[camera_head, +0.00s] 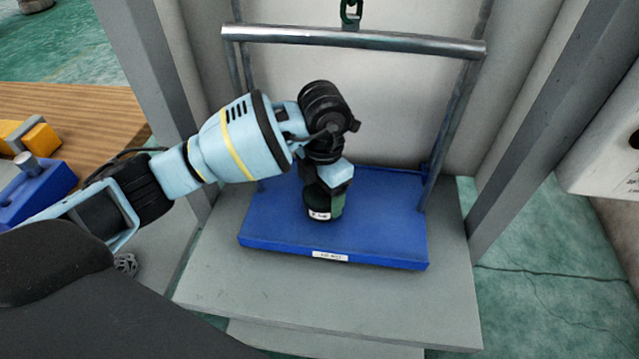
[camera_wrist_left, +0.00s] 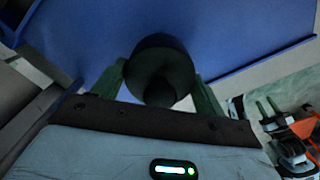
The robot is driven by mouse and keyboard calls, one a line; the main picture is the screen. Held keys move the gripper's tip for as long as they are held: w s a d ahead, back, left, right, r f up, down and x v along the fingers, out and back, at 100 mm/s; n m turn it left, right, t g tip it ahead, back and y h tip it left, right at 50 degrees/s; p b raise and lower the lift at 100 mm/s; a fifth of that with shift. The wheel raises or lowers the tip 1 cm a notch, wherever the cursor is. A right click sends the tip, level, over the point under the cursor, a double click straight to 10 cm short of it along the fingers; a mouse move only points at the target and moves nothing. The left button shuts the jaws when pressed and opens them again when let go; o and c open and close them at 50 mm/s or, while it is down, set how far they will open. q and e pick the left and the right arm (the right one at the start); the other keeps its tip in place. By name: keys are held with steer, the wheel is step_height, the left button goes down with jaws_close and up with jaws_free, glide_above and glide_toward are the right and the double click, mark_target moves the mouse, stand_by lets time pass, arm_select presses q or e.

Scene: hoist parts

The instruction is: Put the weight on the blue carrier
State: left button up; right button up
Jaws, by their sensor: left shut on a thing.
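The weight (camera_head: 322,212) is a small dark green cylinder with a white label, upright at the middle of the blue carrier (camera_head: 390,225). The carrier is a flat blue tray with a white label on its front edge, hung from a metal bar. My left gripper (camera_head: 327,190) points down and is shut on the weight. In the left wrist view the round top of the weight (camera_wrist_left: 160,75) sits between the two green fingers. I cannot tell whether its base touches the carrier. What seems to be my right gripper (camera_wrist_left: 270,107) shows small and blurred at the right there.
A metal crossbar (camera_head: 350,38) on a chain spans above the carrier, with side rods down to it. Grey posts stand at both sides. A wooden table (camera_head: 75,105) with blue and yellow blocks is at left. The carrier is clear around the weight.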

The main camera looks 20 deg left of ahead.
arm_select(q)
steer(key=shift+w+f, duration=0.15)
steer(key=shift+f, duration=0.5)
steer(key=shift+f, duration=0.15)
steer(key=o, duration=2)
steer(key=shift+s+f, duration=0.15)
steer(key=shift+s, duration=0.05)
steer(key=shift+o, duration=0.2)
steer(key=shift+r, duration=3.85)
